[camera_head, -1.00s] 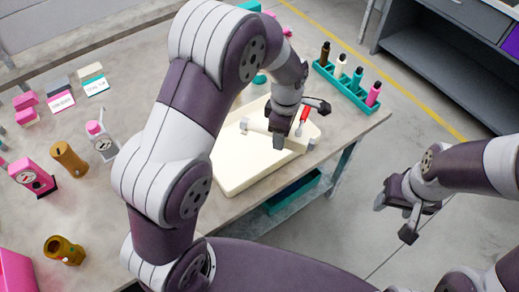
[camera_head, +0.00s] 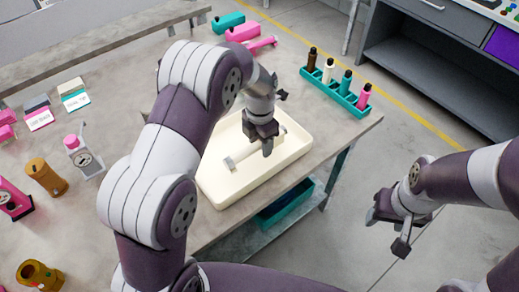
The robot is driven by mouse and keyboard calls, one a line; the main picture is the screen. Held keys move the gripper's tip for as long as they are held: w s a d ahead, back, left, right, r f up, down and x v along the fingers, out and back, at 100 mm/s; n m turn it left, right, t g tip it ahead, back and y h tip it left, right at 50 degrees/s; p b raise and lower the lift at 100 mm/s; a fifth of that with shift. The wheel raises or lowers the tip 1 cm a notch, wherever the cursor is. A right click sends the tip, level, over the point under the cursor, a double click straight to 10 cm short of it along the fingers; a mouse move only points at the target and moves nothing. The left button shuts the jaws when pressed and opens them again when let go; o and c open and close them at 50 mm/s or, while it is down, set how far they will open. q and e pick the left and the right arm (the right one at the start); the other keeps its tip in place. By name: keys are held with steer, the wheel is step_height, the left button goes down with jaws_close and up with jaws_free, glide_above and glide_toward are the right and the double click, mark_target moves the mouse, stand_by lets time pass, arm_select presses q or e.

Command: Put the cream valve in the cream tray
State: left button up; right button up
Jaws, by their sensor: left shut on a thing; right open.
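The cream tray (camera_head: 222,192) lies on the table near its front right edge. A cream valve (camera_head: 244,154), a pale cylinder with a grey end, is inside the tray's outline. My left gripper (camera_head: 266,147) is over the tray and shut on the valve, hiding its middle. I cannot tell whether the valve rests on the tray floor or hangs just above it. My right gripper (camera_head: 388,232) is open and empty, off the table over the floor at the right.
A teal rack (camera_head: 335,93) with several bottles stands behind the tray. Teal and pink parts (camera_head: 243,32) lie at the back. Brown (camera_head: 46,178) and pink pump parts stand at the left. A teal bin (camera_head: 288,205) is on the shelf below the tabletop.

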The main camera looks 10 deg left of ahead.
mark_target(260, 158)
arm_select(q)
steer(key=shift+f, duration=2)
steer(key=shift+f, duration=0.1)
steer(key=o, duration=1.4)
steer(key=shift+o, duration=0.2)
step_height(260, 158, up, 12)
steer(key=shift+f, duration=0.25)
steer(key=shift+s+r, duration=0.1)
steer(key=shift+r, duration=0.25)
steer(key=s+a+m, duration=0.2)
steer(key=s+m, duration=0.7)
steer(key=m, duration=0.5)
steer(key=s+a+f+m+t, duration=0.1)
steer(key=s+a+m, duration=0.2)
steer(key=s+m, duration=0.6)
steer(key=m, duration=0.5)
steer(key=shift+s+m, duration=0.3)
